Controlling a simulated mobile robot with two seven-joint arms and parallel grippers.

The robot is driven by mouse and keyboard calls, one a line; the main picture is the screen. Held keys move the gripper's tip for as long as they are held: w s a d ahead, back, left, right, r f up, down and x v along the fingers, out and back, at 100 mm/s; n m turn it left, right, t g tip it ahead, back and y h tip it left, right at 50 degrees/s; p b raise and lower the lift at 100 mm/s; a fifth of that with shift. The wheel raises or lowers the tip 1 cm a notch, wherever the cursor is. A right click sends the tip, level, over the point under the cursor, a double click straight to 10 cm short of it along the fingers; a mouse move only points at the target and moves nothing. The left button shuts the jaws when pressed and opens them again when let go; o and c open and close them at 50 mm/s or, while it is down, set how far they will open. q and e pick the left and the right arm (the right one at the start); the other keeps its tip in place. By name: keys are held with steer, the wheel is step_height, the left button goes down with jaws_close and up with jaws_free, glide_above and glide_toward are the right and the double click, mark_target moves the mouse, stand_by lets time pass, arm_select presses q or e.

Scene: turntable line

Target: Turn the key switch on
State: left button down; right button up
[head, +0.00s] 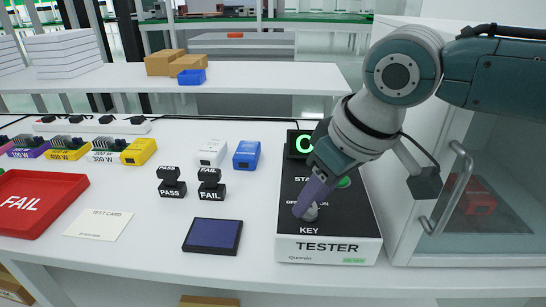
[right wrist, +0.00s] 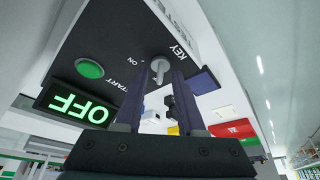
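The tester (head: 330,246) is a box with a black top panel and white front, at the right of the table. Its grey key switch (head: 310,212) sits near the front edge by the word KEY. The switch also shows in the right wrist view (right wrist: 160,66), with ON printed beside it. The green-lit display (right wrist: 76,104) reads OFF; in the head view my arm partly hides it. My right gripper (right wrist: 162,74) points down at the key switch, its purple fingers apart on either side of the knob. I cannot tell whether they touch it. My left gripper is out of view.
A green START button (right wrist: 90,68) is on the panel. Left of the tester lie a blue pad (head: 213,236), PASS and FAIL stamps, and white and blue small boxes. A glass-fronted cabinet with a handle (head: 447,190) stands close on the right.

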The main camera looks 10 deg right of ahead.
jaws_close()
stand_by(0.5)
